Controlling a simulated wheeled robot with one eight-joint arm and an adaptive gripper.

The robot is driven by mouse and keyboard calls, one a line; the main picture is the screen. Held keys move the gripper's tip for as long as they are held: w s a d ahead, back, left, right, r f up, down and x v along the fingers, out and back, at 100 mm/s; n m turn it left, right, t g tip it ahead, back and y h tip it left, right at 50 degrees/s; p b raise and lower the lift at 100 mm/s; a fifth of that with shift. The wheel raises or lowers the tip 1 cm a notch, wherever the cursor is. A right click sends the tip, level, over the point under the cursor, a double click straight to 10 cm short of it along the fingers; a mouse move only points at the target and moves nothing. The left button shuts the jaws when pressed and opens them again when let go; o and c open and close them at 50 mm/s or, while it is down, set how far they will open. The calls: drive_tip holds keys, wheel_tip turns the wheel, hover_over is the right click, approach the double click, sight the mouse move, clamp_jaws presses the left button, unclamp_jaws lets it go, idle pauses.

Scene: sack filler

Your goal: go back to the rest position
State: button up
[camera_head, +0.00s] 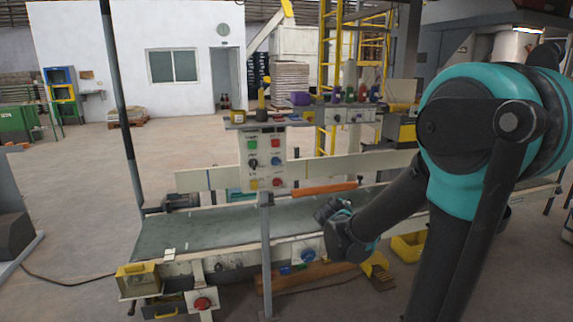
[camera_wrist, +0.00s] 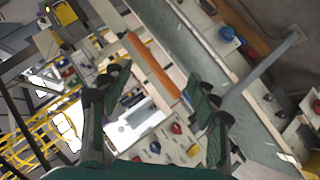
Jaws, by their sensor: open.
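My gripper (camera_wrist: 160,110) shows in the wrist view with its two dark fingers spread apart and nothing between them. In the head view my arm comes in from the right, and its wrist end hangs above the right part of the conveyor (camera_head: 190,228). The fingertips are hard to make out there. Behind the gripper in the wrist view lie an orange bar (camera_wrist: 153,66) and the grey belt (camera_wrist: 205,55). I cannot tell any contact between the fingers and these things.
A control panel (camera_head: 264,160) with buttons stands on a post in front of the conveyor. A shelf (camera_head: 300,119) with colored knobs is behind it. A yellow bin (camera_head: 408,247) is on the floor at the right. Open floor lies at the left.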

drive_tip(key=s+f+m+g+y, duration=0.1)
drive_tip(key=s+f, duration=0.3)
drive_tip(key=s, duration=0.4)
drive_tip(key=s+f+m+g+y, duration=0.1)
drive_tip(key=s+f+m+g, duration=0.2)
drive_tip(key=s, duration=0.6)
drive_tip(key=s+d+f+m+g+y, duration=0.1)
drive_tip(key=s+f+m+g, duration=0.1)
drive_tip(key=s+f, duration=0.4)
drive_tip(key=s+g, duration=0.1)
drive_tip(key=s, duration=0.1)
drive_tip(key=shift+s+f+m+y, duration=0.15)
drive_tip(key=shift+s+m+y, duration=0.2)
drive_tip(key=shift+m+y, duration=0.05)
